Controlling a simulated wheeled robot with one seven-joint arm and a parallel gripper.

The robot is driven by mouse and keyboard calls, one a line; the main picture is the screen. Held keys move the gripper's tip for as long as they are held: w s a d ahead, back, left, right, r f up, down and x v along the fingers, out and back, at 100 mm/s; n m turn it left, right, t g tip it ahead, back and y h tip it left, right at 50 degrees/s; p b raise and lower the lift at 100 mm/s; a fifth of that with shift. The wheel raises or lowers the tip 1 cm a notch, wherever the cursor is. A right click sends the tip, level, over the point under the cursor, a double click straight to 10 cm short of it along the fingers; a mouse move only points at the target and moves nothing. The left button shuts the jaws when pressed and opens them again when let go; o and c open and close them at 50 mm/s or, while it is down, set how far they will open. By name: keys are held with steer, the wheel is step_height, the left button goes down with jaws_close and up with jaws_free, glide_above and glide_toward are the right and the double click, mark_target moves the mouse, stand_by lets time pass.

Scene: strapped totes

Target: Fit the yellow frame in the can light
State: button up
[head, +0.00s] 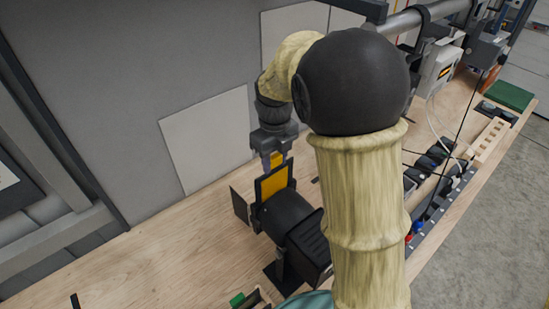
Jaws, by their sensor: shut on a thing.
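The yellow frame (273,183) is a flat yellow panel, held upright at the front end of the can light. My gripper (270,159) points down and is shut on its upper part. The can light (287,212) is a black lamp on a stand on the bench, with dark flaps at its side and front. The yellow frame's lower edge meets the lamp's dark front parts. I cannot tell whether it sits inside the holder or just in front of it. My arm covers part of the area right of the lamp.
The wooden bench (150,255) is clear to the left of the lamp. A grey wall with pale panels (209,138) stands behind. To the right are cables, black boxes, a wooden rack (489,139) and a green block (509,95). A small green item (237,299) lies at the front.

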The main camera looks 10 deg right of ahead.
mark_target(275, 178)
steer(key=shift+f+b, duration=1.95)
steer(key=shift+f, duration=1.55)
steer(key=shift+s+d+f+b, duration=0.1)
steer(key=shift+s+f+b, duration=0.05)
steer(key=shift+f+b, duration=0.3)
steer(key=shift+s+d+f+b, duration=0.15)
steer(key=shift+f+b, duration=0.15)
steer(key=shift+f, duration=0.25)
steer(key=o, duration=1.1)
steer(key=shift+r, duration=0.1)
steer(key=shift+o, duration=0.2)
steer(key=shift+r, duration=0.1)
steer(key=shift+w+r+p, duration=0.25)
steer(key=shift+r+p, duration=0.5)
steer(key=shift+p, duration=0.25)
steer(key=r+p, duration=0.4)
steer(key=r, duration=0.1)
steer(key=r+p, duration=0.2)
steer(key=shift+s+r+p, duration=0.15)
steer(key=shift+s+p, duration=0.15)
steer(key=shift+p, duration=0.05)
